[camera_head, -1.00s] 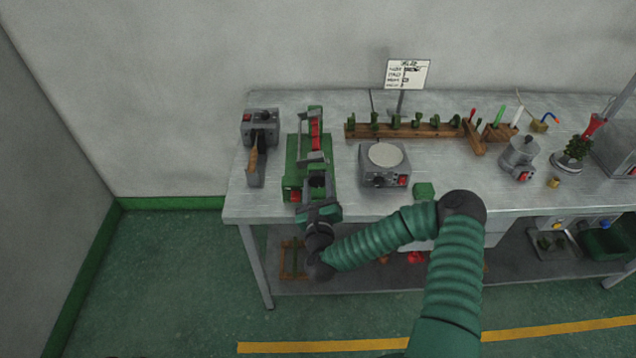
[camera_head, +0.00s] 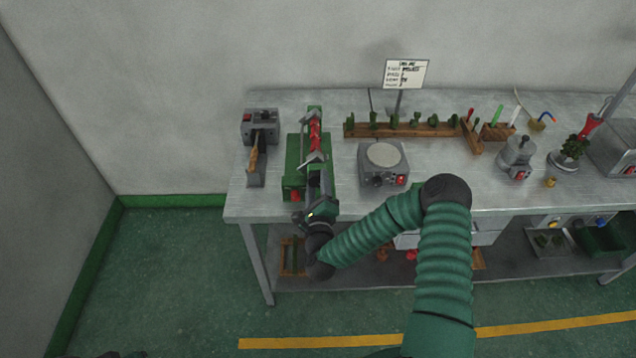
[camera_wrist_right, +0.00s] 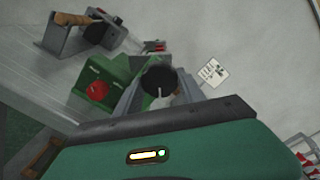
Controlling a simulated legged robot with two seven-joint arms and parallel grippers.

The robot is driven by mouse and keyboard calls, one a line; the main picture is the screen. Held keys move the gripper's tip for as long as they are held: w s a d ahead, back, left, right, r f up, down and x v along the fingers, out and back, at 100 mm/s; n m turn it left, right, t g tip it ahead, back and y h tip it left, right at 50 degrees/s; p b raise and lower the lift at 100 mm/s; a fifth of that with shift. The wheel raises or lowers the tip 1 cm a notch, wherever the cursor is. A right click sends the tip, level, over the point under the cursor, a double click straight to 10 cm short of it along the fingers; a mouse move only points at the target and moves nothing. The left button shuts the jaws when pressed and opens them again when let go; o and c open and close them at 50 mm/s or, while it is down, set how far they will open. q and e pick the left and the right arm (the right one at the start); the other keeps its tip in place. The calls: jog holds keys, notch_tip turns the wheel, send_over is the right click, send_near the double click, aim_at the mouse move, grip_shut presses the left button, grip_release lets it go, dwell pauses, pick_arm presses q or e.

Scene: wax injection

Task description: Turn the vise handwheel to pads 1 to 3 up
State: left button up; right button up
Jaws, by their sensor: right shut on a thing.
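The green vise (camera_head: 293,179) stands at the left part of the bench, with red parts (camera_head: 314,133) between its tilted grey brackets. A red knob (camera_wrist_right: 97,91) shows on its front face in the wrist view. My right gripper (camera_head: 318,187) is at the vise's front end, rolled to one side. In the wrist view its grey fingers (camera_wrist_right: 158,92) are shut on the dark round handwheel (camera_wrist_right: 158,76), which has a pale mark. The gripper hides most of the wheel in the head view. The pad numbers cannot be read. My left gripper is not clearly visible.
A grey device with a wooden handle (camera_head: 254,158) stands close left of the vise. A grey hotplate-like unit (camera_head: 383,178) stands to its right, before a wooden rack (camera_head: 405,130). A sign (camera_head: 405,74) stands behind. My right forearm crosses the bench's front edge.

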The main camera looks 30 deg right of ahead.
jog(key=shift+a+n+p, duration=0.1)
jog(key=shift+n+p, duration=0.3)
jog(key=shift+n, duration=1.3)
jog(key=shift+f+n+p, duration=0.1)
jog(key=shift+n+p, duration=0.2)
jog(key=shift+n, duration=1.6)
jog(key=shift+f+n, duration=0.1)
jog(key=shift+n, duration=1.6)
jog(key=shift+s+a+n, duration=0.1)
jog(key=shift+n, duration=1.8)
jog(key=shift+n+b, duration=0.7)
jog(key=shift+n, duration=2.6)
jog(key=shift+n+b, duration=0.4)
jog(key=shift+n, duration=3.1)
